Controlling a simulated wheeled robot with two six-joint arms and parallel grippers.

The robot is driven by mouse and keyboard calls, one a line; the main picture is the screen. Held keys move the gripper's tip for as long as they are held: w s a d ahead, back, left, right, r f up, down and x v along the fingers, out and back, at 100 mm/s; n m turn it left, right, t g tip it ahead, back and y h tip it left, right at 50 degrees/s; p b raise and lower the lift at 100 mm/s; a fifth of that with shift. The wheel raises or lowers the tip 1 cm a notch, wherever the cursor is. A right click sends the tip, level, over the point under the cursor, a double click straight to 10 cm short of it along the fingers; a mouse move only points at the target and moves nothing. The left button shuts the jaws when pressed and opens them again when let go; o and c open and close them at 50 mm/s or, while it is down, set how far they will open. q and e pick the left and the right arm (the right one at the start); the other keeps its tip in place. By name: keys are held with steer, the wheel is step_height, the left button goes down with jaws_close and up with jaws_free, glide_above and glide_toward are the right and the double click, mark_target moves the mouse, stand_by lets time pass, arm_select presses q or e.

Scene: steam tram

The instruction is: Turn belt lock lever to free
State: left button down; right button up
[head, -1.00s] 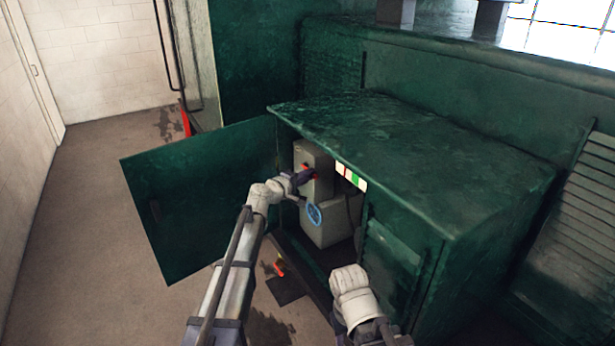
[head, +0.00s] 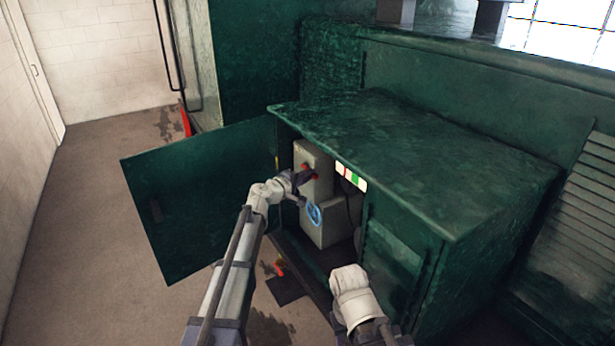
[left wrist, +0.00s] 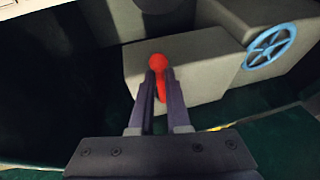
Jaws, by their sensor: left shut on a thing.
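The belt lock lever is a red lever with a round knob (left wrist: 158,62) in front of a grey box (left wrist: 195,68) in the left wrist view. My left gripper (left wrist: 160,88) is shut on the lever, with one dark finger on each side of its shaft. In the head view my left gripper (head: 303,178) reaches into the open cabinet, and red parts show beside its fingers. The fingers partly hide the lever there. My right arm ends low in the head view, and its gripper is out of sight.
A blue handwheel (head: 314,214) sits just below my left gripper. The green cabinet door (head: 200,195) stands open at the left. A white, red and green plate (head: 351,178) is under the cabinet top (head: 420,150). Open floor (head: 90,230) lies at the left.

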stand_by(0.3)
arm_select(q)
steer(key=shift+r+n+g+p, duration=0.4)
steer(key=shift+r+n+p, duration=0.15)
steer(key=shift+p, duration=0.45)
steer(key=r+n+p, duration=0.1)
steer(key=p, duration=0.1)
steer(key=r+n+g+p, duration=0.1)
steer(key=w+n+g+p, duration=0.1)
steer(key=p, duration=0.1)
steer(key=shift+w+a+r+n+h+p, duration=0.1)
steer(key=shift+a+r+n+h+p, duration=0.2)
steer(key=shift+a+r+p, duration=0.1)
steer(key=shift+w+a+r+n+g+h+p, duration=0.2)
steer(key=shift+w+r+n+g+p, duration=0.1)
steer(key=shift+n+g+p, duration=0.25)
steer(key=shift+w+a+r+n+g+h+p, duration=0.2)
steer(key=shift+w+r+n+g+p, duration=0.1)
steer(key=shift+n+g+p, duration=0.25)
steer(key=shift+w+a+r+n+g+h+p, duration=0.2)
steer(key=shift+w+a+n+g+h+p, duration=0.15)
steer(key=shift+n, duration=0.35)
steer(key=shift+w+a+r+n+g+h+p, duration=0.15)
steer(key=shift+w+a+n+g+h+p, duration=0.2)
steer(key=shift+n, duration=0.3)
steer(key=c, duration=0.9)
jaws_free()
steer(key=shift+r, duration=0.15)
